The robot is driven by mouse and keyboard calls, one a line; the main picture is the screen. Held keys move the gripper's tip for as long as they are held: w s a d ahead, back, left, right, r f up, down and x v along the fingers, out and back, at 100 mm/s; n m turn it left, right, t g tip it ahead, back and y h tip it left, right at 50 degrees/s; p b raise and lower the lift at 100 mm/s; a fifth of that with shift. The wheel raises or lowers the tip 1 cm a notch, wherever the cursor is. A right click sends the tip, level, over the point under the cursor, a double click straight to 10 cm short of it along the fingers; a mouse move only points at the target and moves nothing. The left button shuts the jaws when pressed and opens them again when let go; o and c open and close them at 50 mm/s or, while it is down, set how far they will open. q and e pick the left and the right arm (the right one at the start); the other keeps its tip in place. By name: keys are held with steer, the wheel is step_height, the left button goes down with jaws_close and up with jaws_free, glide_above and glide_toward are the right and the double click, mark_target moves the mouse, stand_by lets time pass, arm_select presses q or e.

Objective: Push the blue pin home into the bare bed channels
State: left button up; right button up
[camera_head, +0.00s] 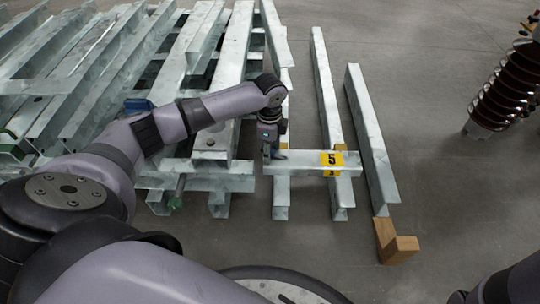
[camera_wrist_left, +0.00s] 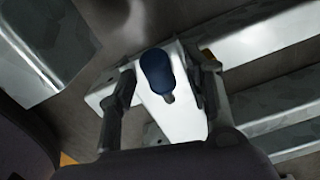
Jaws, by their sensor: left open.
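The blue pin (camera_wrist_left: 157,70) shows in the left wrist view as a rounded dark blue head with a short grey stem. It lies over a pale steel member, between the two fingers of my left gripper (camera_wrist_left: 166,86). The fingers are apart, with a gap on each side of the head. In the head view my left gripper (camera_head: 271,150) points down at the left end of a short steel crosspiece (camera_head: 300,168). The crosspiece lies across the bare bed channels (camera_head: 326,100). How deep the pin sits is hidden. My right gripper is out of view.
Stacked galvanized frames (camera_head: 225,60) fill the left side. A yellow tag marked 5 (camera_head: 332,159) is on the crosspiece. A separate channel (camera_head: 370,140) ends at a wooden block (camera_head: 395,243). A brown ribbed insulator (camera_head: 505,88) stands at right. Floor between is clear.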

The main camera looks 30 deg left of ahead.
arm_select(q)
jaws_close()
stand_by(0.7)
